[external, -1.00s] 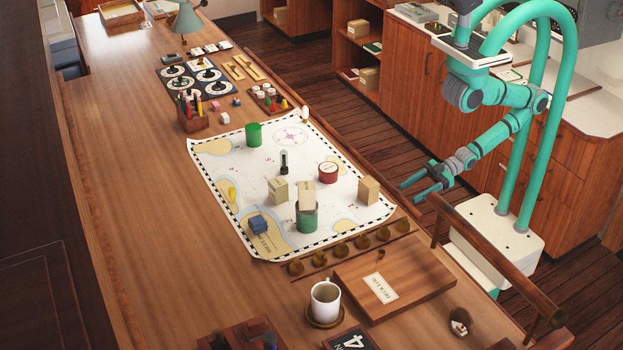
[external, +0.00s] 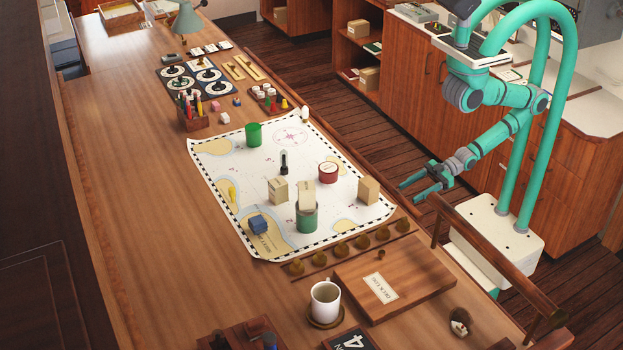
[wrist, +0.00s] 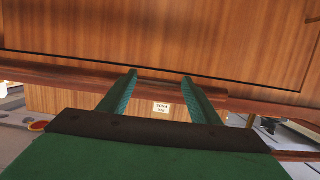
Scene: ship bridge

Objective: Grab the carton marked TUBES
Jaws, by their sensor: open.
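Three small tan cartons are on the chart in the external view. One carton (external: 278,190) stands left of centre, a second carton (external: 307,195) sits on top of a green cylinder (external: 307,221), and a third carton (external: 369,190) stands near the chart's right edge. Their lettering is too small to read, so I cannot tell which is marked TUBES. My gripper (external: 411,192) is open and empty, to the right of the third carton and apart from it, off the table's edge. In the wrist view my two fingers (wrist: 160,77) are spread with nothing between them.
A wooden rail (external: 490,252) runs along the table's right side, below my gripper. A mug (external: 325,298) stands in front.

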